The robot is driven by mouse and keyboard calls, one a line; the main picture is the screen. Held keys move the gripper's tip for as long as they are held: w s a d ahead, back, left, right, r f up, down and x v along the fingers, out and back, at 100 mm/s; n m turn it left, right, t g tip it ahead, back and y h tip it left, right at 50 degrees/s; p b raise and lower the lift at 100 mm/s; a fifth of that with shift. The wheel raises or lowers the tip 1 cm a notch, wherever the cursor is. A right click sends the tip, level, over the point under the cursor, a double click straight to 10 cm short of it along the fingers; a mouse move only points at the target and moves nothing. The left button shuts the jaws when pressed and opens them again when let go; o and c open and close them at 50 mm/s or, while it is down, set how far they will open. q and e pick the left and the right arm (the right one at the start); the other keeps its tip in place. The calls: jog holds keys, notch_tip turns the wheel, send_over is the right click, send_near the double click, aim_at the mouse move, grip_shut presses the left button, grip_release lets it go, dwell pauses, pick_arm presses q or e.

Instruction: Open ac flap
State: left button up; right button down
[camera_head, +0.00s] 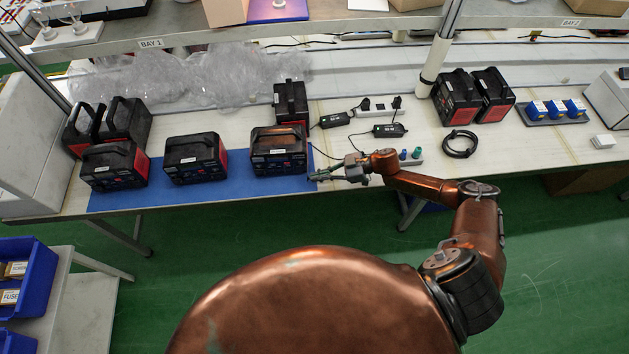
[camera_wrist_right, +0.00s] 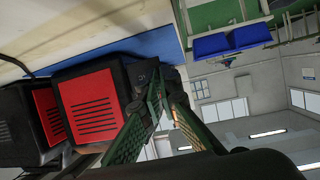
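The black power station (camera_head: 278,165) nearest my right gripper stands upright at the right end of the blue mat (camera_head: 215,191). Its red vented side (camera_wrist_right: 92,105) and dark front edge show close up in the right wrist view. My right gripper (camera_head: 318,175) is at the lower right corner of this station, with its fingertips by the front edge. In the right wrist view its two green-padded fingers (camera_wrist_right: 164,88) converge towards the tips, and the gap there is too small to judge. No AC flap can be made out. My left gripper is out of view.
Two more stations, one in the middle (camera_head: 195,158) and one at the left (camera_head: 114,166), stand along the mat. Another station (camera_head: 291,104) is close behind. Black adapters (camera_head: 389,130), a power strip (camera_head: 375,108) and a coiled cable (camera_head: 459,144) lie to the right.

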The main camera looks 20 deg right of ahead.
jog(key=shift+w+d+n+g+b, duration=0.2)
jog(key=shift+d+n+g+b, duration=0.15)
jog(key=shift+n+g+b, duration=0.65)
jog(key=c, duration=2.2)
grip_release()
jog(key=shift+y, duration=0.3)
jog(key=v, duration=1.2)
jog(key=shift+s, duration=0.15)
